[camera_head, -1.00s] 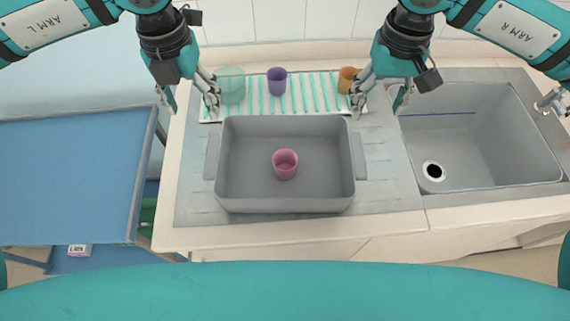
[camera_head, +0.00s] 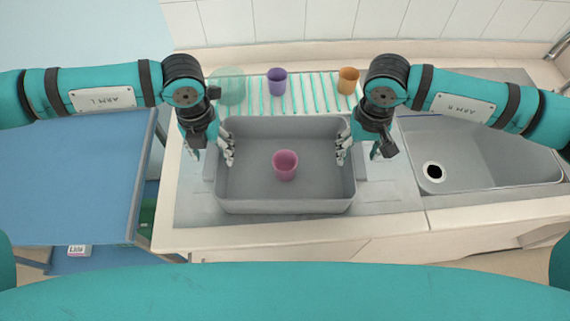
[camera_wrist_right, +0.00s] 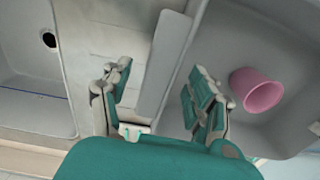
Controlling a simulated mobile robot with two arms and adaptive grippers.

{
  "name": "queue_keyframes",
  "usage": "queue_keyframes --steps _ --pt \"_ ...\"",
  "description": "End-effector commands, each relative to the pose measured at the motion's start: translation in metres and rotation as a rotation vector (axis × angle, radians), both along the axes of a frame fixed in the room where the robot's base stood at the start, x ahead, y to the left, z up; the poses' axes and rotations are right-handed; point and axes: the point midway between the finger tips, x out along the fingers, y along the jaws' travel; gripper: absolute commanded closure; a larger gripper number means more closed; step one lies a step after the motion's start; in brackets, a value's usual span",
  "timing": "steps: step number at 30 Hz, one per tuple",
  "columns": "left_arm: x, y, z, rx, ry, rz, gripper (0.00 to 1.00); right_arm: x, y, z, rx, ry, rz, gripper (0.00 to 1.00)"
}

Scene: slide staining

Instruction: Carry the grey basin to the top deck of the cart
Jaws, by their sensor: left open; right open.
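The grey basin (camera_head: 255,202) sits on the counter left of the sink, with a pink cup (camera_head: 286,165) standing inside it. My left gripper (camera_head: 212,155) is open at the basin's left side, over its wall and handle. My right gripper (camera_head: 358,154) is open at the basin's right side. In the right wrist view, the right gripper's fingers (camera_wrist_right: 160,100) are spread, with the basin's right wall and handle (camera_wrist_right: 168,45) between them. I cannot tell whether either gripper touches the basin. The blue top deck of the cart (camera_head: 65,180) is at the left, clear of objects.
A striped mat (camera_head: 300,97) behind the basin holds a purple cup (camera_head: 277,82), an orange cup (camera_head: 348,80) and a clear greenish vessel (camera_head: 228,88). The sink (camera_head: 480,165) is at the right. A gap separates cart and counter. A small box (camera_head: 79,251) lies on the cart's lower level.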

Motion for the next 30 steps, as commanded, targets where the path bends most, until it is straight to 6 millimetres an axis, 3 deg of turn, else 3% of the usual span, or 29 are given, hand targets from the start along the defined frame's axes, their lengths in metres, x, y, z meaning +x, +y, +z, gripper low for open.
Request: queue_keyframes --steps 5,14,27,30 --pt "-0.0001 -0.0001 -0.0106 0.0 -0.001 -0.001 0.4 -0.0005 0.0003 -0.0106 0.001 0.001 0.001 0.4" --pt "0.0 -0.0002 -0.0118 0.0 -0.001 -0.001 0.4 -0.0002 0.0001 -0.0118 0.0 0.0 0.001 0.4" --pt "0.0001 0.0002 -0.0114 0.001 -0.001 -0.001 0.98 -0.0001 -0.0003 -0.0114 -0.001 0.0 0.0 0.98" --pt "0.0002 0.0004 -0.0114 0.001 -0.001 -0.001 1.0 -0.0001 -0.0005 -0.0114 -0.001 0.0 0.0 1.0"
